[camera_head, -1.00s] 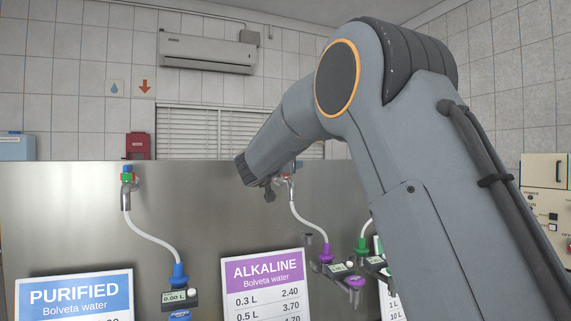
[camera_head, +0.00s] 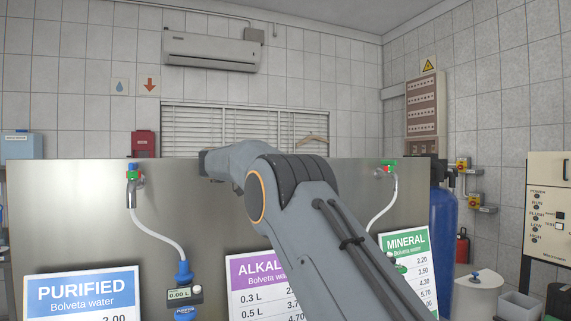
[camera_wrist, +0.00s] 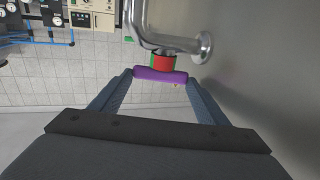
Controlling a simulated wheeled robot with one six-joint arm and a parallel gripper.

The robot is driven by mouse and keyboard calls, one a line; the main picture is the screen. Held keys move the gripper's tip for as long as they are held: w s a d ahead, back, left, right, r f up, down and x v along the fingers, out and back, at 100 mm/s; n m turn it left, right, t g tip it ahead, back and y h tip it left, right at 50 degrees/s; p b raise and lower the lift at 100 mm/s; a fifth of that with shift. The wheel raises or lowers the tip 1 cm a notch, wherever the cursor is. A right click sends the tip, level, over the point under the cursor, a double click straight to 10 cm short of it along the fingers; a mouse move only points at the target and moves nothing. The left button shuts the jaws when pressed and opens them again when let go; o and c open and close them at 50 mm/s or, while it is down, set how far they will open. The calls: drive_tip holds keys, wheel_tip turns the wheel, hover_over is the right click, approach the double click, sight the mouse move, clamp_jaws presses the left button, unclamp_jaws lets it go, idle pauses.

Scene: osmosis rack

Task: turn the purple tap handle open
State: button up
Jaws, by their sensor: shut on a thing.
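The purple tap handle (camera_wrist: 160,75) is a short bar in the wrist view, on a red and green collar (camera_wrist: 162,60) below a chrome tap pipe (camera_wrist: 165,42). My gripper (camera_wrist: 160,79) is shut on the handle, with one blue-grey finger at each end of the bar. In the head view my arm covers the alkaline tap, its handle and my gripper.
The steel panel (camera_head: 80,215) stands close behind the taps. The blue-handled purified tap (camera_head: 132,175) is at left and the green-handled mineral tap (camera_head: 388,166) at right. A blue tank (camera_head: 443,225) stands past the panel's right end.

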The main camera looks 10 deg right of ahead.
drive_tip(key=shift+r, duration=0.2)
idle(0.4)
drive_tip(key=o, duration=1)
drive_tip(key=shift+s+a, duration=0.1)
drive_tip(key=shift+a, duration=0.05)
drive_tip(key=shift+o, duration=0.2)
drive_tip(key=shift+f, duration=0.1)
drive_tip(key=shift+f, duration=0.1)
drive_tip(key=shift+t, duration=0.3)
